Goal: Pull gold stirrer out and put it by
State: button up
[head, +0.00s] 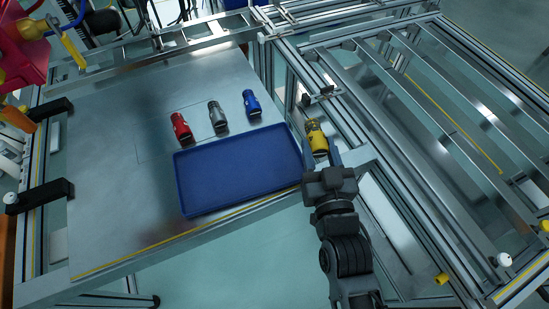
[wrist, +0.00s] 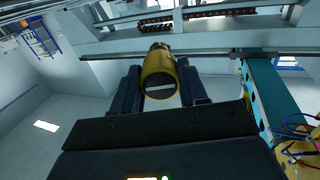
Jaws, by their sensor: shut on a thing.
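The gold stirrer (head: 316,136) is a short gold cylinder with a dark end. It is between the fingers of my gripper (head: 324,154), to the right of the blue tray. In the wrist view the gold stirrer (wrist: 158,72) lies between the two dark fingers (wrist: 160,88), its slotted dark end facing the camera. My gripper is shut on it. The fingers hide part of its sides, and I cannot tell whether it touches the frame below.
An empty blue tray (head: 238,172) lies on the grey metal table (head: 110,190). A metal rail frame (head: 420,150) is on the right. The table's left part is clear.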

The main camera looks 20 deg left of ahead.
jog(key=s+a+r+n+g+y+b, duration=0.1)
jog(key=s+a+n+g+y+b, duration=0.1)
jog(key=s+a, duration=0.35)
jog(key=s+a+r+n+g+y+b, duration=0.1)
jog(key=s+a+n+g+y+b, duration=0.1)
jog(key=a, duration=0.6)
jog(key=shift+m, duration=0.3)
jog(key=shift+s+a+f+b, duration=0.1)
jog(key=shift+f+b, duration=1.15)
jog(key=shift+f, duration=0.6)
jog(key=shift+s+a+f+b, duration=0.1)
jog(key=shift+f+b, duration=1.15)
jog(key=shift+f, duration=0.6)
jog(key=o, duration=1.2)
jog(key=shift+o, duration=0.2)
jog(key=shift+d, duration=0.1)
jog(key=p+v, duration=0.1)
jog(key=v, duration=0.6)
jog(key=shift+s+d+f, duration=0.1)
jog(key=shift+s+d, duration=0.15)
jog(key=shift+s, duration=0.05)
jog(key=shift+t, duration=0.3)
